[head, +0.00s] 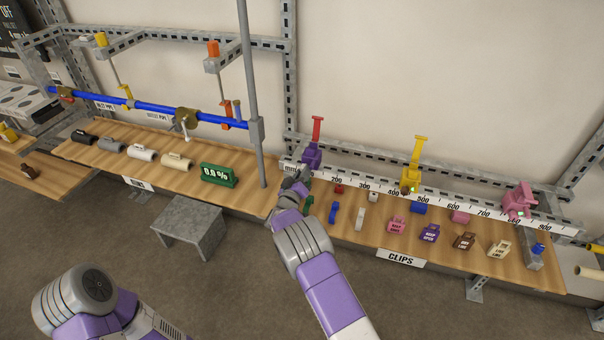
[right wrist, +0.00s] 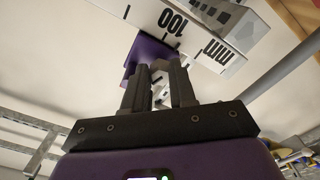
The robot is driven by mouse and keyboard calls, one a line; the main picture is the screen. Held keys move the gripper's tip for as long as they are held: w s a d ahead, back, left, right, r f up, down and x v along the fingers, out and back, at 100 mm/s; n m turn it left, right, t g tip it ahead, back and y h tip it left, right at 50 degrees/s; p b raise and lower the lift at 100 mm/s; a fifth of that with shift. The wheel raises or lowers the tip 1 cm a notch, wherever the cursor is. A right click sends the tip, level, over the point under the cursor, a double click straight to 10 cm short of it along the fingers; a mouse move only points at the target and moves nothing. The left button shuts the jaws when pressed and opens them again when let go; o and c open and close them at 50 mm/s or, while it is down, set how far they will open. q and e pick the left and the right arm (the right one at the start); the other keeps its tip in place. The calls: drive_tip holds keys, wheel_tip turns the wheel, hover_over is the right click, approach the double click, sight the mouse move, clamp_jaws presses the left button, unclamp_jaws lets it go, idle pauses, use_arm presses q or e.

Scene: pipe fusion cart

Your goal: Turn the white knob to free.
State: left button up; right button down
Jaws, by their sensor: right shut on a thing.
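The purple carriage (head: 312,156) with a red upright post stands at the left end of the white ruler rail (head: 347,186). My right gripper (head: 297,183) is at the front of this carriage, its fingers nearly together. In the right wrist view the gripper (right wrist: 159,82) points at the purple carriage (right wrist: 150,50), below the ruler's 100 mark. The fingers are shut on a small part there, taken as the white knob; they hide nearly all of it, so its setting cannot be read. My left gripper is out of view; only its arm shows at the lower left.
A yellow carriage (head: 412,178) and a pink carriage (head: 518,201) stand farther right on the rail. Several coloured clips lie on the wooden bench (head: 345,238). A grey upright pole (head: 251,90) and a green display (head: 218,175) stand left of my right gripper.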

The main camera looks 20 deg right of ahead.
drive_tip(key=shift+n, duration=0.4)
drive_tip(key=c, duration=1.2)
unclamp_jaws()
drive_tip(key=shift+s+a, duration=0.1)
drive_tip(key=p+v, duration=0.1)
drive_tip(key=v, duration=0.6)
drive_tip(key=shift+s+a, duration=0.1)
drive_tip(key=shift+s, duration=0.05)
